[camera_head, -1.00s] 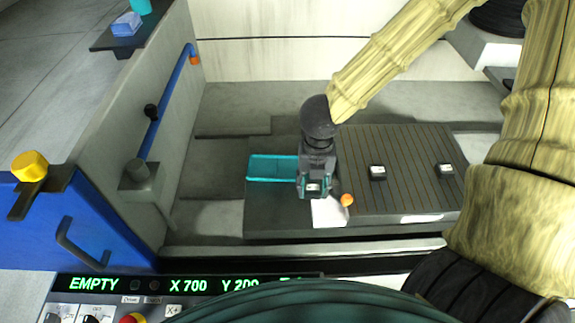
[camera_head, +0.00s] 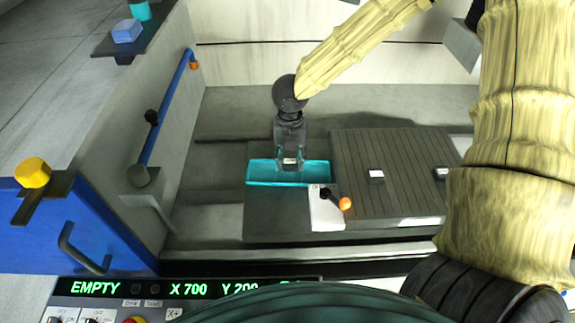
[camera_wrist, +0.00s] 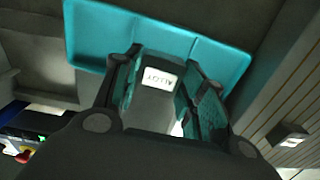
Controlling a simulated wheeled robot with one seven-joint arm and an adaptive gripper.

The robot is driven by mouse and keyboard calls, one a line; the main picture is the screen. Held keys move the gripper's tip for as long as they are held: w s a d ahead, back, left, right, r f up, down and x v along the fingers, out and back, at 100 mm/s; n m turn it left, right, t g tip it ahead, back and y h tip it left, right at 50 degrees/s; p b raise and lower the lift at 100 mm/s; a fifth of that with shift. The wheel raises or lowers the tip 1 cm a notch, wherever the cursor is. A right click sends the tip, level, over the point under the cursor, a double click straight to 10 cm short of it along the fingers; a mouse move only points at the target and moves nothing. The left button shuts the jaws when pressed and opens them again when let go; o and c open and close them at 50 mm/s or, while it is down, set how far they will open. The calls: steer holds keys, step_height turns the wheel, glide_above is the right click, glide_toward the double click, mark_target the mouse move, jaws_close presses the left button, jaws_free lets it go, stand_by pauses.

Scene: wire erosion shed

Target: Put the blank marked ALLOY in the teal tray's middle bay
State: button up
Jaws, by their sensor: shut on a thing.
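My gripper (camera_head: 290,162) is shut on a dark blank with a white label; it is the ALLOY blank (camera_wrist: 158,95), and its label reads rotated in the wrist view. The teal tray (camera_head: 262,174) lies on the dark bed left of the slatted plate. In the wrist view the tray (camera_wrist: 95,35) shows bays split by dividers, and the held blank covers part of the tray's near side around the middle bay. The blank appears above the tray; its exact height is unclear. My fingers hide the blank's sides.
Two other labelled blanks (camera_head: 376,175) (camera_head: 441,173) sit on the slatted plate (camera_head: 400,150). A white plate and an orange-knobbed lever (camera_head: 345,203) stand just in front of the tray's right end. The tank wall (camera_head: 150,100) with a blue rail is on the left.

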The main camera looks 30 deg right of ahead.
mark_target(289, 159)
steer(key=shift+w+f, duration=0.1)
steer(key=shift+w, duration=0.25)
step_height(289, 159, down, 4)
steer(key=b, duration=0.3)
steer(key=shift+r+b, duration=0.25)
steer(key=shift+b, duration=0.15)
steer(key=o, duration=1.3)
steer(key=shift+f, duration=0.1)
steer(key=shift+c, duration=0.2)
steer(key=shift+s, duration=0.1)
step_height(289, 159, up, 12)
steer(key=shift+r+b, duration=0.15)
steer(key=shift+b, duration=0.2)
